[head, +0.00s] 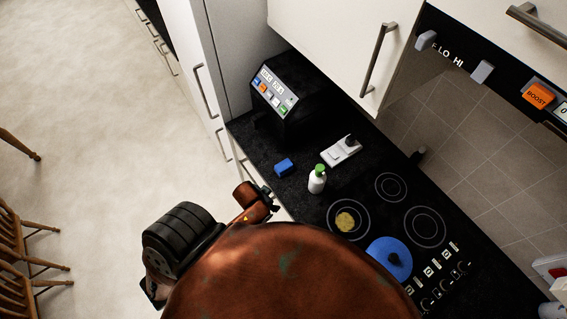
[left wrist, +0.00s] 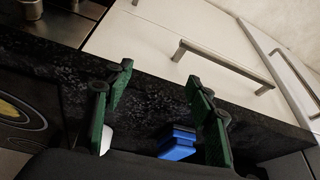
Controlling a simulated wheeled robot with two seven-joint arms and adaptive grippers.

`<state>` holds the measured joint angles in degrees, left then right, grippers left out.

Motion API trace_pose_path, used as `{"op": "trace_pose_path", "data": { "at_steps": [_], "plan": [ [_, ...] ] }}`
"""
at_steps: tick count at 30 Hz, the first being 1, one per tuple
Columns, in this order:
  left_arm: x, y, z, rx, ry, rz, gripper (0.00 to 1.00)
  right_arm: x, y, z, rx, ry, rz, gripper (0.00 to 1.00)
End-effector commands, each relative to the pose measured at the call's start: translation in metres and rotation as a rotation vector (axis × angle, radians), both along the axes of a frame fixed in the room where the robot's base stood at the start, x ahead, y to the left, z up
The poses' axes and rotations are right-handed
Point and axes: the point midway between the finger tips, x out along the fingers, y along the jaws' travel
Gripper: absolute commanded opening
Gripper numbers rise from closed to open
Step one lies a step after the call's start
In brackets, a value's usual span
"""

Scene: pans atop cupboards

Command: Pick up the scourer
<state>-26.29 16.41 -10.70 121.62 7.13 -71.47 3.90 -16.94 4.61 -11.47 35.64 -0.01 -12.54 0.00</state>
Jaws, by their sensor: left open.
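The scourer appears to be the small blue block (head: 284,167) lying on the black worktop, left of a white bottle with a green top (head: 317,179). In the left wrist view the blue block (left wrist: 177,147) shows low between the green fingers, nearer the right one and partly cut off by the gripper body. My left gripper (left wrist: 160,78) is open with nothing between its fingertips. In the head view its arm end is at the worktop's front edge, just below and left of the block, apart from it. My right gripper is not in view.
A white and grey gadget (head: 341,151) and a black appliance with buttons (head: 281,98) stand behind the block. The hob on the right holds a yellow round item (head: 345,222) and a blue lid-like disc (head: 388,258). Cupboards (head: 330,40) hang above.

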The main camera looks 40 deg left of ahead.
Motion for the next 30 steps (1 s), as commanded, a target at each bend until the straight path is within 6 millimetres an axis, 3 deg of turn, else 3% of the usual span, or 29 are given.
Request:
{"op": "trace_pose_path", "data": {
  "at_steps": [1,2,6,14,21,30],
  "plan": [
    [0.006,0.0,0.03,0.002,-0.018,-0.018,0.51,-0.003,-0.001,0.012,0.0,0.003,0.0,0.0],
    [0.01,-0.001,0.043,0.0,-0.03,-0.031,0.51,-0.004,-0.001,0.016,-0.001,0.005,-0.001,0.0],
    [0.028,-0.004,0.066,-0.014,-0.059,-0.083,0.51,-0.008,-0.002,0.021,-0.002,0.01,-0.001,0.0],
    [0.067,0.005,0.076,-0.04,-0.099,-0.16,0.51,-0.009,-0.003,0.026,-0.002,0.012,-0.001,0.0],
    [0.106,0.038,0.086,-0.063,-0.12,-0.188,0.51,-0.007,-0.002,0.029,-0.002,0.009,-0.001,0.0],
    [0.126,0.056,0.088,-0.08,-0.128,-0.176,0.51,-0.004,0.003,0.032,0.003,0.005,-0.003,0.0]
  ]
}}
